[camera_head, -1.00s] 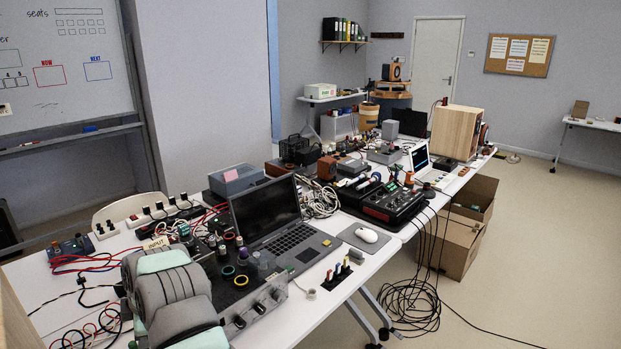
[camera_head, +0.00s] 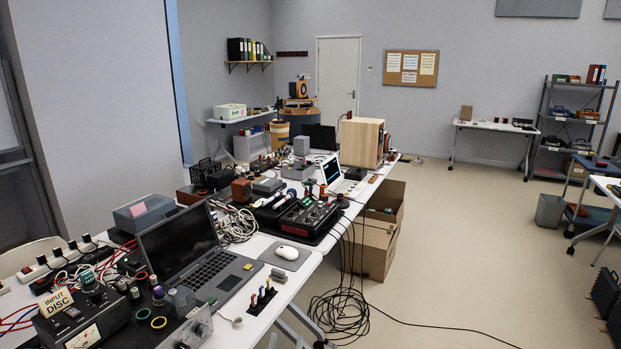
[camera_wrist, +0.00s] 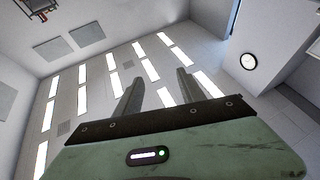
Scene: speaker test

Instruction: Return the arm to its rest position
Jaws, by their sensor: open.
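My gripper (camera_wrist: 158,84) shows in the wrist view. Its two grey fingers stand apart with nothing between them, so it is open and empty. They point up toward the ceiling (camera_wrist: 100,85) and its long bright lamps. The green wrist housing fills the bottom of that view, with a small lit panel on it. In the head view no part of my arm or gripper shows, so its place relative to the table is hidden there.
The white table (camera_head: 305,262) carries a laptop (camera_head: 178,245), a mixer (camera_head: 307,218), a mouse (camera_head: 286,253) and an "INPUT DISC" box (camera_head: 82,318). Cables (camera_head: 343,312) and cardboard boxes (camera_head: 372,245) lie on the floor.

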